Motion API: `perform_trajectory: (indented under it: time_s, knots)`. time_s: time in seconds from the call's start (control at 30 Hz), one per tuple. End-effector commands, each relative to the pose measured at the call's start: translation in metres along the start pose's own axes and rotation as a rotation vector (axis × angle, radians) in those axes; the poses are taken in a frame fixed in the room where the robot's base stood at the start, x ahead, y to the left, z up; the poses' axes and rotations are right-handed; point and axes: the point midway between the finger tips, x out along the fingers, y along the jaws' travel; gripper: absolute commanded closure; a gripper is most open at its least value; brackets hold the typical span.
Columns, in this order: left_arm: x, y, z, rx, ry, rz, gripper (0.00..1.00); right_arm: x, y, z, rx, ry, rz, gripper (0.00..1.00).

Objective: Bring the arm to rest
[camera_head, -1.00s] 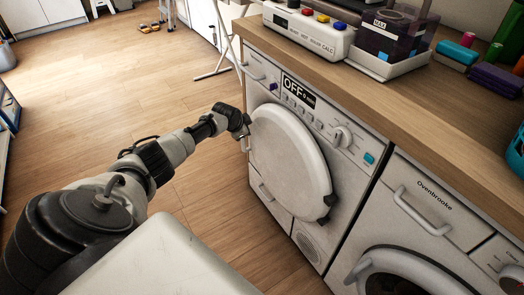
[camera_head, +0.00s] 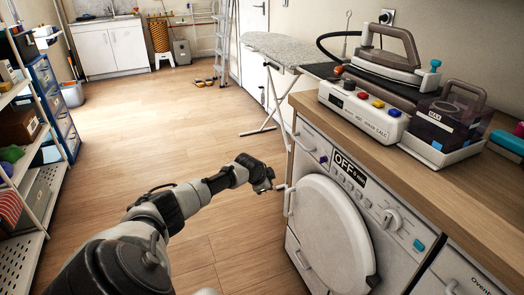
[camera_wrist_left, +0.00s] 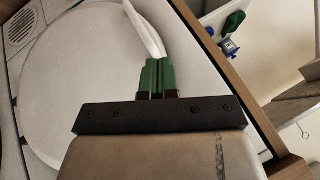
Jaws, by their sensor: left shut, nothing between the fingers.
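My left arm reaches in from the bottom left of the head view. My left gripper (camera_head: 268,185) is just left of the white round door (camera_head: 330,235) of the front machine, near its handle (camera_head: 289,200). In the left wrist view the green fingers (camera_wrist_left: 158,62) are together with nothing between them, and the door (camera_wrist_left: 90,75) lies behind them. The handle (camera_wrist_left: 143,30) shows beyond the fingertips. I cannot tell whether the fingers touch it. The door looks closed. My right gripper is out of view.
A wooden worktop (camera_head: 425,190) over the machines carries a steam iron station (camera_head: 362,112). An ironing board (camera_head: 275,45) stands behind. Shelving (camera_head: 30,210) lines the left side. The wooden floor (camera_head: 160,125) between is clear.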

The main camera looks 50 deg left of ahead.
Motion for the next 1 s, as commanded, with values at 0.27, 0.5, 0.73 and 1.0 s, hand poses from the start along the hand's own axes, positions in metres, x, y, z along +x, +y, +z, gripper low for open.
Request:
perform_trajectory:
  time_s: [0.27, 0.5, 0.73, 1.0]
  knots:
    - [-0.015, -0.013, 0.004, 0.0, -0.001, 0.0, 1.0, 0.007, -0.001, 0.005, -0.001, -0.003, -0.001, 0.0]
    - [-0.015, -0.013, 0.004, 0.0, -0.001, 0.0, 1.0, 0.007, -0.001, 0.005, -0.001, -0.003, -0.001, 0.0]
    - [-0.015, -0.013, 0.004, 0.0, 0.0, 0.0, 1.0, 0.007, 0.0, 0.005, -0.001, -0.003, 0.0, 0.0]
    - [0.005, 0.034, 0.008, 0.004, -0.018, 0.051, 1.0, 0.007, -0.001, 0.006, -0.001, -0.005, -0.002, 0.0]
